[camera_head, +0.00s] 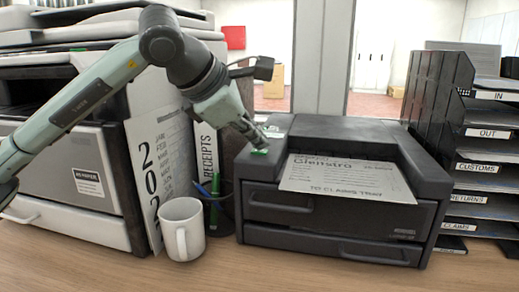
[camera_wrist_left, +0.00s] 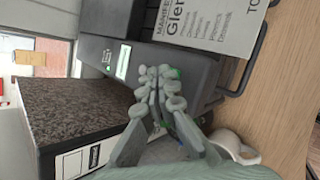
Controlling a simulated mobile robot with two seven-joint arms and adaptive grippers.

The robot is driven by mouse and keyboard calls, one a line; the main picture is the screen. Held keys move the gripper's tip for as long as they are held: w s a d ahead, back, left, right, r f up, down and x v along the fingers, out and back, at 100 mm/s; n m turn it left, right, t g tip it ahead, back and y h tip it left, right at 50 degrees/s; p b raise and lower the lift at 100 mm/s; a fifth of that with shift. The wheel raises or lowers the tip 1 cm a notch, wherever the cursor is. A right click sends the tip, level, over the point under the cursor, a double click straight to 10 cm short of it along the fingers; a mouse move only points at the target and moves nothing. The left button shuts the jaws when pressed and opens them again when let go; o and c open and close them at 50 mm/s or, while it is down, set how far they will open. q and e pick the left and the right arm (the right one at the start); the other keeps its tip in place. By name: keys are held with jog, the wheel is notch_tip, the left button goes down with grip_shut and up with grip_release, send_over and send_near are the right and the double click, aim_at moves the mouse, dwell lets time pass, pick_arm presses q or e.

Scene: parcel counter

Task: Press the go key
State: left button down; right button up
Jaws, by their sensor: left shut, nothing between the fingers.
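The dark printer (camera_head: 335,180) stands on the counter with a printed sheet (camera_head: 345,178) lying on its top. My left gripper (camera_head: 254,138) is shut and empty, pointing down at the key. In the left wrist view its fingers (camera_wrist_left: 155,78) meet over the printer's panel. I cannot tell whether the fingertips touch the key. My right gripper is not in view.
A white mug (camera_head: 183,230) and a pen holder (camera_head: 220,212) stand left of the printer. A receipts binder (camera_head: 206,155) and a calendar sheet (camera_head: 160,165) stand behind them. Labelled trays (camera_head: 480,198) stand at the right. The counter front (camera_head: 240,270) is clear.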

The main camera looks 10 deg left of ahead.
aim_at(257, 152)
pick_arm(q)
jog(key=shift+r, duration=0.55)
notch_tip(257, 152, up, 6)
jog(key=p, duration=0.3)
jog(key=shift+p, duration=0.3)
dwell(0.4)
